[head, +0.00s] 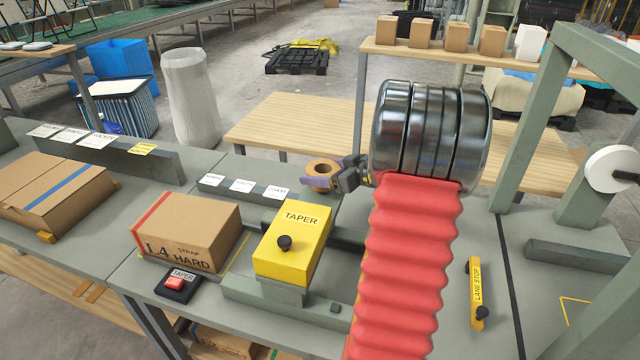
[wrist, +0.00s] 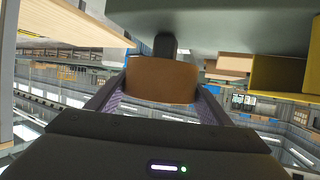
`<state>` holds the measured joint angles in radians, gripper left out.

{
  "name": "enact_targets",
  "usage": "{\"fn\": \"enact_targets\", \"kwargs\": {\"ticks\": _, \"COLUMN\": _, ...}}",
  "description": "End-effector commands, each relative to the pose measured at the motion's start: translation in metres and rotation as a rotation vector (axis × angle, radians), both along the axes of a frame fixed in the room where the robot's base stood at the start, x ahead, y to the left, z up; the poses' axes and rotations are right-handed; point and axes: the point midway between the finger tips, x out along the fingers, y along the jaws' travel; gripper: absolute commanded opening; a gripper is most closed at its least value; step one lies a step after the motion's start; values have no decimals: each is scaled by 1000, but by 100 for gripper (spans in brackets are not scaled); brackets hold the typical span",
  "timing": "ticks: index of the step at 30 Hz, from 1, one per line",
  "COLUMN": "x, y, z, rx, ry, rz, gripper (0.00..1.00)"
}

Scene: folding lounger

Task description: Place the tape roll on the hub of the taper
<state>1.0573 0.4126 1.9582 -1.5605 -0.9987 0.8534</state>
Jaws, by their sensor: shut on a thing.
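The tape roll (head: 322,167), tan with a pale core, is in my gripper (head: 319,179). In the wrist view the brown roll (wrist: 162,80) sits between the two purple-padded fingers (wrist: 160,98), which are shut on it. The gripper is beyond the yellow taper (head: 293,242), above the bench and apart from the taper housing. The taper's yellow side also shows in the wrist view (wrist: 285,76). A dark upright piece (wrist: 165,44) shows just past the roll; I cannot tell whether it is the hub. No hub is clear in the head view, where my red-sleeved arm hides part of the bench.
A carton (head: 186,230) stands left of the taper, with a red button box (head: 177,283) in front. A low rail with white labels (head: 243,188) lies behind. The yellow lane stop (head: 477,292) and a green-grey frame (head: 530,110) stand at right.

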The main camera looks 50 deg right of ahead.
Motion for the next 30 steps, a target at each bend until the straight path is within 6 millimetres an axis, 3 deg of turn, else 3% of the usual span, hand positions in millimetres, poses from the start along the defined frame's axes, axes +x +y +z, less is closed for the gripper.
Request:
{"fn": "enact_targets", "kwargs": {"ticks": 9, "x": -1, "y": 0, "z": -35, "rx": 2, "ry": 1, "rz": -1, "gripper": 49}}
{"fn": "enact_targets", "kwargs": {"ticks": 21, "x": -1, "y": -1, "z": -38, "rx": 1, "ry": 1, "rz": -2, "gripper": 49}}
{"fn": "enact_targets", "kwargs": {"ticks": 22, "x": -1, "y": -1, "z": -38, "rx": 0, "ry": 1, "rz": -1, "gripper": 74}}
{"fn": "enact_targets", "kwargs": {"ticks": 30, "x": -1, "y": -1, "z": -38, "rx": 0, "ry": 1, "rz": -1, "gripper": 92}}
